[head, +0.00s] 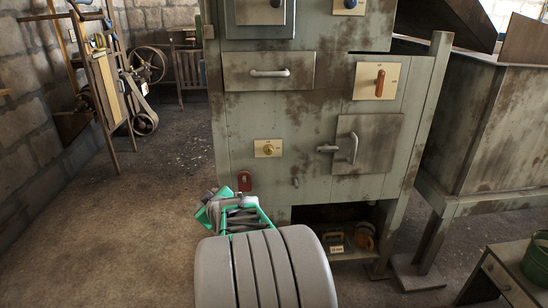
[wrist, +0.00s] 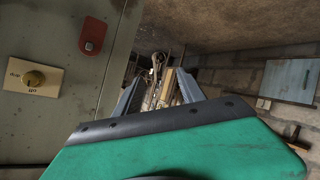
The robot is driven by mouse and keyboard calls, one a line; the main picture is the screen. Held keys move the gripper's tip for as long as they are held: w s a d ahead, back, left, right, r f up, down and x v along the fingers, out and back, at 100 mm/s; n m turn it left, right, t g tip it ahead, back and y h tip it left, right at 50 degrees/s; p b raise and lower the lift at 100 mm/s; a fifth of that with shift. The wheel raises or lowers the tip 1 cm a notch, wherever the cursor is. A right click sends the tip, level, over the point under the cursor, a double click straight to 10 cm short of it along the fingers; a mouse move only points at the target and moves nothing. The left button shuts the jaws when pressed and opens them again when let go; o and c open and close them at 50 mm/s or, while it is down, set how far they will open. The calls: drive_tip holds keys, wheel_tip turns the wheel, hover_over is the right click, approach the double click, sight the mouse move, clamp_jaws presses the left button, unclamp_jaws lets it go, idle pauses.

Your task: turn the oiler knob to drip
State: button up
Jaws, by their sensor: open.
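The knob (wrist: 34,79), small, round and brass, sits on a cream plate (wrist: 46,69) at the left of the wrist view. Small lettering on the plate is too blurred to read surely. In the head view the knob (head: 268,149) is on the lower front of the green-grey cabinet (head: 310,115). My gripper (wrist: 158,88) is open, with nothing between its fingers. In the head view it is partly hidden by my arm, low in front of the cabinet's lower left, below the knob and apart from it.
A red plate (head: 244,181) is below left of the knob. A door (head: 378,148) with a handle is to its right, and a drawer (head: 268,71) is above. A lever (head: 380,82) sits higher right. An open bay holds several items. The floor left is clear.

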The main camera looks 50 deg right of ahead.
drive_tip(key=s+d+r+h, duration=0.2)
drive_tip(key=s+d+h, duration=0.2)
drive_tip(key=d, duration=0.7)
drive_tip(key=m+t+h, duration=0.1)
drive_tip(key=h, duration=0.2)
approach(269, 152)
drive_tip(key=b+x, duration=0.1)
drive_tip(key=x, duration=0.7)
drive_tip(key=shift+c, duration=0.2)
drive_tip(key=shift+a, duration=0.1)
clamp_jaws()
